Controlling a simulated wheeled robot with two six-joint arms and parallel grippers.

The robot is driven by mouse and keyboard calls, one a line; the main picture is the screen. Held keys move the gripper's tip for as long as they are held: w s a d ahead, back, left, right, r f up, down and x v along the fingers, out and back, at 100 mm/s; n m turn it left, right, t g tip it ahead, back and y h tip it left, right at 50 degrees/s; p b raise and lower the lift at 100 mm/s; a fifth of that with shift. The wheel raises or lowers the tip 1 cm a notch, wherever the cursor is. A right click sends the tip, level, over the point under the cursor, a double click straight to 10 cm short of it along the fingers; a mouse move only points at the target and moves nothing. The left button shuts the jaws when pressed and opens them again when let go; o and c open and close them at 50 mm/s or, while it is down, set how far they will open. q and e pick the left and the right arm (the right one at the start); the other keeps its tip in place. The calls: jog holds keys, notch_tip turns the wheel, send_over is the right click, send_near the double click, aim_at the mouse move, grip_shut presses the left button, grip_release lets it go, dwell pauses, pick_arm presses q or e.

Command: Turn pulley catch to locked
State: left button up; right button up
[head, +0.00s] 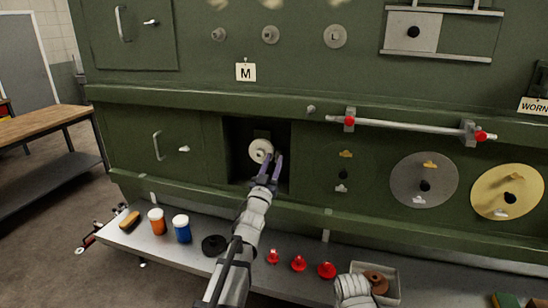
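A dark square recess (235,134) is open in the green panel, left of centre. Inside it is a small pale round disc (260,150) with a darker hub, which looks like the pulley; I cannot make out a separate catch or how it is turned. My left gripper (272,160) reaches into the recess from below. Its two purple fingers are apart, with their tips at the disc's lower right edge. I cannot tell whether they touch it. Part of my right arm (355,290) shows at the bottom; its gripper is not visible.
A grey shelf (125,237) below holds a blue jar (181,229), an orange-red jar (156,221), a black disc (214,245), red knobs (298,263) and a tray (395,270). A rail (410,127) with red-ended clamps and two large discs (423,180) are to the right.

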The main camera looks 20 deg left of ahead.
pick_arm(q)
jog(key=shift+w+r, duration=0.15)
jog(key=shift+w, duration=0.15)
jog(key=shift+c, duration=0.2)
grip_shut()
